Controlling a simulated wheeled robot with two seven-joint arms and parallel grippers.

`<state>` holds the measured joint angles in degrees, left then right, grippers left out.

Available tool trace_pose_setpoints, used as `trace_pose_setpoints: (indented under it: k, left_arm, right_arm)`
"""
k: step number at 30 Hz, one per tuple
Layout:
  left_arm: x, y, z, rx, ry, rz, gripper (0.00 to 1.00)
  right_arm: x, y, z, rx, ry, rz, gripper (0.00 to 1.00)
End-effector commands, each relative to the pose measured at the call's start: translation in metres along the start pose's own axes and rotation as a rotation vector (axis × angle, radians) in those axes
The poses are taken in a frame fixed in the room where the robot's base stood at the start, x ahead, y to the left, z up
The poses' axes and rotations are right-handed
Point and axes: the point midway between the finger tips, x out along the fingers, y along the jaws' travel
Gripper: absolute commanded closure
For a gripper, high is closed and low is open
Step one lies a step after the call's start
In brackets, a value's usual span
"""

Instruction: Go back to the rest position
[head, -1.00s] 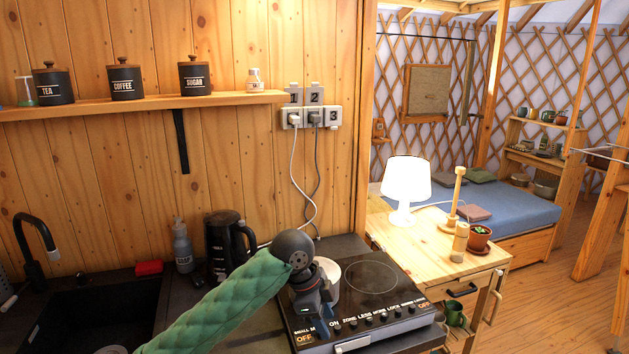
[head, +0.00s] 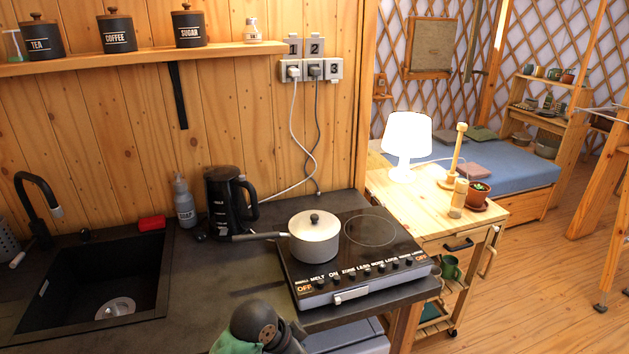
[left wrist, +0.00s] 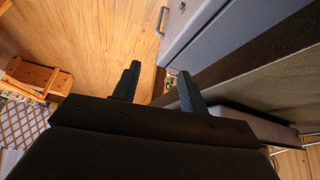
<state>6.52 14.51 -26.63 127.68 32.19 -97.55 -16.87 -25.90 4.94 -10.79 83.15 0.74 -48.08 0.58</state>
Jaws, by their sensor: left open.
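My left gripper (left wrist: 159,68) shows in the left wrist view with its two dark fingers apart and nothing between them. It is in front of the counter, beside a grey cabinet front (left wrist: 205,35), with the wooden floor beyond. In the head view, part of my left arm with its green sleeve shows at the bottom edge, in front of the counter's front edge. The left fingers are hidden there. My right gripper is in neither view.
A lidded pot (head: 314,240) stands on the hob (head: 375,262), its handle pointing left. A black kettle (head: 222,203) and soap bottle (head: 184,203) stand behind, by the sink (head: 60,312). A lit lamp (head: 407,140) stands on the wooden cabinet. Open floor (head: 530,280) lies right.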

Motion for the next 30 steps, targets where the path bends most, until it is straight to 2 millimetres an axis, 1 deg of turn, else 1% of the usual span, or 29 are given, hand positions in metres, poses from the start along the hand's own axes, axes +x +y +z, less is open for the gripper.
trace_pose_setpoints:
  k: [1, 5, 10, 17, 21, 24, 30]
  left_arm:
    - [0.003, 0.005, 0.013, -0.039, -0.001, -0.007, 0.57]
    - [0.005, 0.012, 0.043, -0.143, -0.005, -0.047, 0.57]
    - [0.006, 0.023, 0.086, -0.278, -0.023, -0.101, 0.57]
    - [0.0, 0.039, 0.15, -0.456, -0.064, -0.188, 0.57]
    - [-0.008, 0.051, 0.19, -0.558, -0.097, -0.248, 0.57]
    - [-0.014, 0.058, 0.213, -0.614, -0.119, -0.285, 0.57]
    - [-0.024, 0.068, 0.244, -0.686, -0.152, -0.337, 0.57]
  right_arm:
    - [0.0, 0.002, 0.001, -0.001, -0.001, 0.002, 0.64]
    - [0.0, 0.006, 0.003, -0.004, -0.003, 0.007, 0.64]
    - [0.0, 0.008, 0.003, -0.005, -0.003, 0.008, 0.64]
    - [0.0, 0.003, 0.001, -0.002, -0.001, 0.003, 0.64]
    - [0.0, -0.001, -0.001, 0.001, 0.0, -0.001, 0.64]
    - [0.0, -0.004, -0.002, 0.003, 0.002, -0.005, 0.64]
    - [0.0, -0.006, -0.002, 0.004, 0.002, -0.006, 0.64]
